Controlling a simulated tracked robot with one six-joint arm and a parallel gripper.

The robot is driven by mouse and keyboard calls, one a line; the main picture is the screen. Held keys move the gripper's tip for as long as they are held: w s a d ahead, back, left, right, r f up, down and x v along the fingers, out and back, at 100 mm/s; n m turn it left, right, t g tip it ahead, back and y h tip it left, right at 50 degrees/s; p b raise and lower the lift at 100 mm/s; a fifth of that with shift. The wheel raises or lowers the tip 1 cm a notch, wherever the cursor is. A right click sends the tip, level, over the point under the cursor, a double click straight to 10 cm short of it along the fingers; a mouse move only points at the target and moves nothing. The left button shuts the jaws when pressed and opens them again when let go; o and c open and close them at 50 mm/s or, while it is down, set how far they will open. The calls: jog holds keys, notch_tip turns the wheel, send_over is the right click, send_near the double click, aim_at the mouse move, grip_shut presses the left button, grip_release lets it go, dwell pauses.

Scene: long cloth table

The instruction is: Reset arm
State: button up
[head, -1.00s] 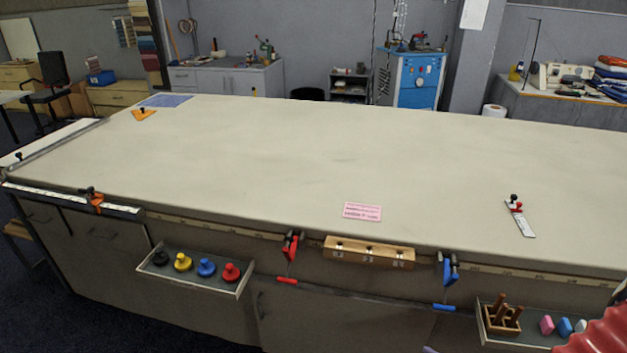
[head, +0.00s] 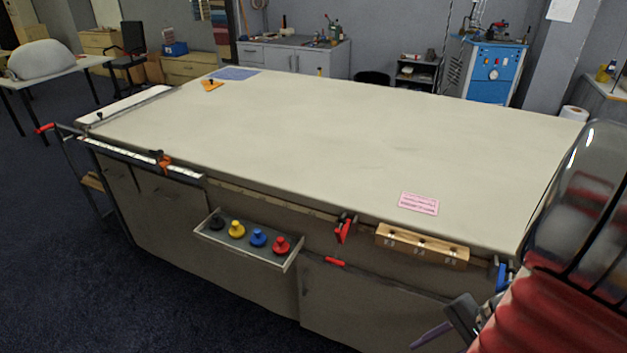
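My arm fills the lower right of the head view, with a red ribbed sleeve and a glossy dark dome above it. What looks like my gripper (head: 447,325), a dark grey piece with a purple finger, shows at the bottom edge left of the sleeve. It is in front of the table's cabinet side, below the table top. Only part of it shows, so its opening and whether it holds anything cannot be told. The long cloth table (head: 330,145) stands ahead.
A shelf (head: 250,250) with several coloured knobs juts from the table's side. A red clamp (head: 344,229), a wooden block (head: 422,245) and a blue clamp (head: 502,277) are along the near edge. A pink card (head: 419,203) lies on top. Floor at left is open.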

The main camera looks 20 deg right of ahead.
jog(key=w+a+r+n+h, duration=0.75)
jog(key=w+r+n, duration=0.2)
jog(key=r, duration=0.35)
jog(key=a+r+n+t+y, duration=0.1)
jog(key=a+r+n, duration=0.2)
jog(key=a, duration=0.4)
jog(key=w+a+r+n+t, duration=0.1)
jog(key=a+r+n, duration=0.2)
jog(key=a+r, duration=0.2)
jog(key=shift+a+t+y, duration=0.3)
jog(key=shift+a+y, duration=0.05)
jog(key=shift+a, duration=0.6)
